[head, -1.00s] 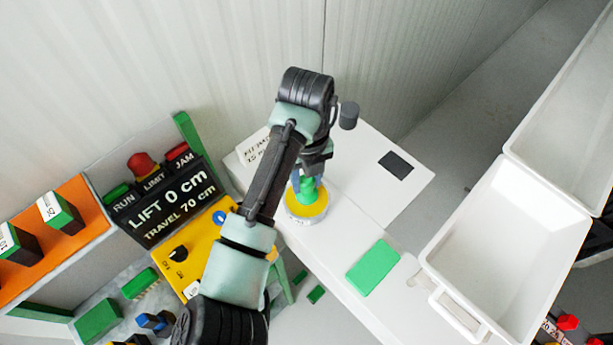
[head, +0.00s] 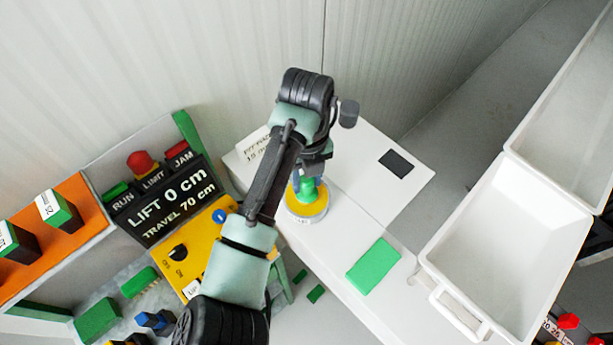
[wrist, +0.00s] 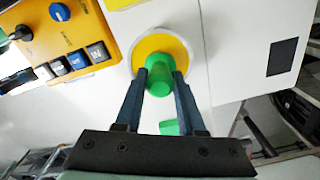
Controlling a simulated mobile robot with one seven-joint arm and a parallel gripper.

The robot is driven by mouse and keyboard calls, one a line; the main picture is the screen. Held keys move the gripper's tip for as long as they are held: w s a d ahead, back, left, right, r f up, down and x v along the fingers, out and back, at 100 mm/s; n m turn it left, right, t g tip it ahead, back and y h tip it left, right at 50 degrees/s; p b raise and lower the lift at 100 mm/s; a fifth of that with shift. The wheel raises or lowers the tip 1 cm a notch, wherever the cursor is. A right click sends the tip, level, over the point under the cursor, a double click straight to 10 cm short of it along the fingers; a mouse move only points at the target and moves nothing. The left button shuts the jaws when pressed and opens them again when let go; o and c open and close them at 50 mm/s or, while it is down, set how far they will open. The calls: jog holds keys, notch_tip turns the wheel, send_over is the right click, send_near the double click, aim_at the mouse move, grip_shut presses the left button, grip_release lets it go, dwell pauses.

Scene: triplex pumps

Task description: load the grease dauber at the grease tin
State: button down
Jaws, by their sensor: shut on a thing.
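The grease dauber (wrist: 159,78) has a green handle, and my gripper (wrist: 160,72) is shut on it. The grease tin (wrist: 178,43) is a round pale tin with a yellow top, on the white bench. In the wrist view the dauber stands over the yellow surface. In the head view the tin (head: 309,211) sits directly below my gripper (head: 309,181), and the green dauber (head: 306,191) shows between them. The dauber's lower end is hidden, so I cannot tell whether it touches the grease.
A green pad (head: 373,267) and a dark square (head: 396,164) lie on the white bench (head: 345,225). White bins (head: 500,250) stand to the right. A yellow control panel (head: 196,245) and a black LIFT display (head: 165,203) are on the left. A corrugated wall rises behind.

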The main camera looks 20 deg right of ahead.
jog(key=shift+f, duration=0.1)
dwell(0.3)
jog(key=shift+r+p, duration=2.85)
jog(key=shift+r, duration=0.75)
